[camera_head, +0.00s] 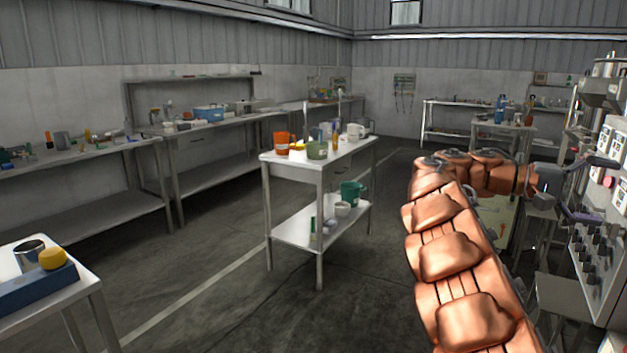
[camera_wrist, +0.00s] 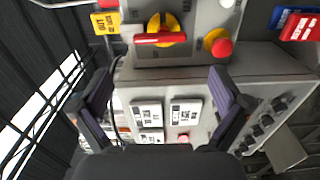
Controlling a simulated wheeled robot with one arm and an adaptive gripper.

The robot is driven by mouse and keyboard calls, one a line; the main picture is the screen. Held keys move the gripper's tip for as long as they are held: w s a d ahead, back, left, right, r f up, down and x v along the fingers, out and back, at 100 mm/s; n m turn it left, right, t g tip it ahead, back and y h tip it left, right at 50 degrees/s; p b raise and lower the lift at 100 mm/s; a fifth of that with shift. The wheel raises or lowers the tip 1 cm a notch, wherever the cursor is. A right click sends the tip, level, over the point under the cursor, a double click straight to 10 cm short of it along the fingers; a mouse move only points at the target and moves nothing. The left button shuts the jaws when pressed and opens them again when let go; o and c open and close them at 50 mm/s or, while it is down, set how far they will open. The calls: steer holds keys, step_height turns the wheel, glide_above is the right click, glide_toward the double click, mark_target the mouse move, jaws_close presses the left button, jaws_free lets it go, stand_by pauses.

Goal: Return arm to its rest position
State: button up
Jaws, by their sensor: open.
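My copper-coloured arm reaches forward on the right of the head view and bends right toward a control panel. My gripper (camera_wrist: 162,100) is open in the wrist view, its two dark purple fingers spread left and right with nothing between them. In the head view part of the gripper (camera_head: 580,214) shows close to the panel. The panel (camera_wrist: 185,75) lies beyond the fingers in the wrist view. It carries a red handle on a yellow rotary switch (camera_wrist: 160,38), a red button on yellow (camera_wrist: 219,44) and white labels. I cannot tell whether a finger touches it.
A steel table (camera_head: 322,168) with mugs and tools stands mid-floor, left of my arm. Another table (camera_head: 85,278) is at the near left. Long benches (camera_head: 110,205) line the left wall. Open floor (camera_head: 215,300) lies between them. Panel equipment (camera_head: 595,265) crowds the right side.

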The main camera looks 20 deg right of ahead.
steer(key=s+a+f+n+t+y, duration=0.3)
steer(key=a+f+t, duration=0.2)
steer(key=a+f, duration=0.7)
steer(key=s+a+f+n+t+y, duration=0.35)
steer(key=a+f, duration=0.65)
steer(key=a, duration=0.4)
steer(key=s+a+f+n+t+y, duration=0.1)
steer(key=s+a+f+n+y, duration=0.3)
steer(key=a, duration=0.7)
steer(key=s+a+f+m+t+y, duration=0.15)
steer(key=s+a+f, duration=0.4)
steer(key=a, duration=0.55)
steer(key=s+p+v, duration=0.1)
steer(key=p+v, duration=1.4)
steer(key=v, duration=0.1)
steer(key=shift+s+r+n+t, duration=0.2)
steer(key=shift+n+t, duration=0.1)
steer(key=shift+n, duration=0.1)
steer(key=shift+d, duration=0.1)
